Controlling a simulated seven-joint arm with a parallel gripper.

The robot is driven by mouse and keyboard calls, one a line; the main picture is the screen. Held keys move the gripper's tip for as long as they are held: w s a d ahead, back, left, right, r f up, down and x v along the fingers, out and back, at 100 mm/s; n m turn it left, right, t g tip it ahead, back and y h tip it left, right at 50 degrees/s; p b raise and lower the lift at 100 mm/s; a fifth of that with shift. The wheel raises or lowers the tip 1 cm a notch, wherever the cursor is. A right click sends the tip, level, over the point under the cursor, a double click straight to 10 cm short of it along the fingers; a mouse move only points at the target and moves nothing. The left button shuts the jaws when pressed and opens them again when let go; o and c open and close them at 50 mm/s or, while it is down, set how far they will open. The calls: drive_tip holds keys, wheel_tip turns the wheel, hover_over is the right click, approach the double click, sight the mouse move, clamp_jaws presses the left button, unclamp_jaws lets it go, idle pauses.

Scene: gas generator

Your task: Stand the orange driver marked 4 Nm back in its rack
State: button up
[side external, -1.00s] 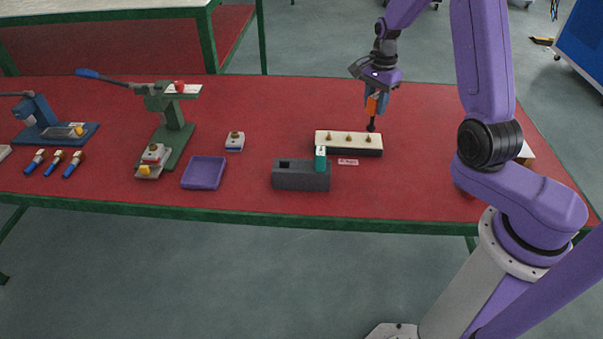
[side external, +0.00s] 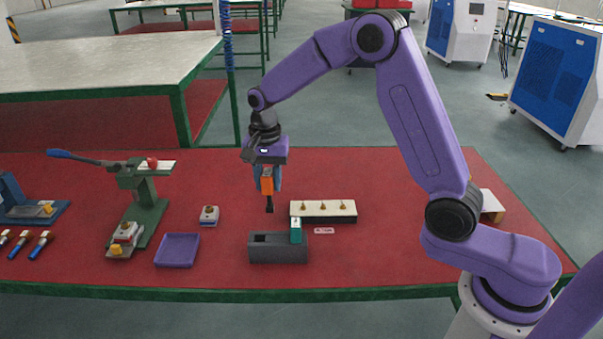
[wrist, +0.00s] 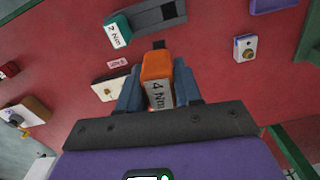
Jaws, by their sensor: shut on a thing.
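The orange driver marked 4 Nm (wrist: 157,68) is held between the fingers of my gripper (side external: 266,178), its label facing the wrist camera. In the side view the orange driver (side external: 267,186) hangs roughly upright, dark shaft down, apparently above the table behind the rack. The dark grey rack (side external: 278,254) has an open slot at its left. A teal driver (side external: 296,231) stands at its right end. In the wrist view the teal driver (wrist: 117,31) reads 2 Nm beside the rack (wrist: 168,14), partly cropped at the top.
A white block with brass pegs (side external: 323,213) lies right of my gripper. A small pink label (side external: 324,231) lies before it. A purple tray (side external: 177,250), a small grey block (side external: 209,215) and a green lever press (side external: 147,205) stand left. Red table is bare between them.

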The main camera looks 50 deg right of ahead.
drive_tip(key=shift+n, duration=0.7)
drive_tip(key=a, duration=0.3)
drive_tip(key=a+r, duration=0.1)
drive_tip(key=shift+s+a+r, duration=0.1)
drive_tip(key=shift+s+a, duration=0.15)
drive_tip(key=shift+f, duration=2.95)
drive_tip(key=shift+f, duration=3.7)
drive_tip(key=o, duration=1.1)
wheel_tip(320, 180, up, 18)
drive_tip(key=shift+f, duration=0.25)
